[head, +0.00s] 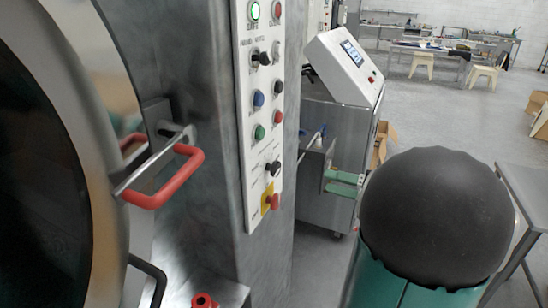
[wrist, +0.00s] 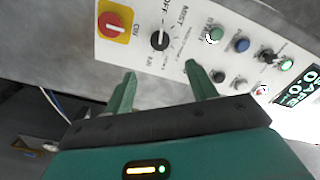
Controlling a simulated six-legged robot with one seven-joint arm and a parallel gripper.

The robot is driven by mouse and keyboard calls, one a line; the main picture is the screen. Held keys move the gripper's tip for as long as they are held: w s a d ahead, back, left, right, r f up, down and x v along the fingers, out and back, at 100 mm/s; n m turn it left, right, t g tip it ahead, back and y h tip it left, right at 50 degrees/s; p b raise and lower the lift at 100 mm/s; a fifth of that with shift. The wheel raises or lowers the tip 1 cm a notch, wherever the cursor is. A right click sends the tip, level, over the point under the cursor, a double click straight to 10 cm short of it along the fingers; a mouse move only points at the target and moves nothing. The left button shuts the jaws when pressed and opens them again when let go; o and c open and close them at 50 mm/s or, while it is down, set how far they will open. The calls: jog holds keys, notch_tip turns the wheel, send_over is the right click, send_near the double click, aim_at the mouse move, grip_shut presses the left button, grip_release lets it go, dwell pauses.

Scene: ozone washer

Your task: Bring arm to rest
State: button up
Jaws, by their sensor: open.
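My gripper (wrist: 161,72) shows in the wrist view with its two green fingers apart and nothing between them. It faces the washer's white control panel (wrist: 150,48), which appears tilted; whether the fingers touch it I cannot tell, but no control is between them. The same panel (head: 259,150) runs down the grey metal column in the head view. My gripper is not in the head view; a part of my arm with a black dome and teal body (head: 436,220) shows at the right.
The round washer door (head: 105,215) with a red handle (head: 165,180) is at the left. A red-and-yellow switch (wrist: 115,24) and a black knob (wrist: 160,40) are on the panel. A second machine (head: 335,120) stands behind. Open floor (head: 430,110) lies beyond, before tables.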

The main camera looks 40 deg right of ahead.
jog(key=w+a+f+n+g+y, duration=0.2)
jog(key=a+g, duration=0.5)
jog(key=a, duration=0.8)
jog(key=s+a+f+n+g+h, duration=0.1)
jog(key=s+a+f+n+h, duration=0.1)
jog(key=a+h, duration=0.3)
jog(key=s+a+f+n+g+h, duration=0.1)
jog(key=s+a+g+h, duration=0.1)
jog(key=s+a+h, duration=0.2)
jog(key=a+h, duration=0.2)
jog(key=a, duration=0.2)
jog(key=shift+s+a+f+n, duration=0.25)
jog(key=shift+a+f+n, duration=0.1)
jog(key=shift+a+n, duration=0.05)
dwell(0.5)
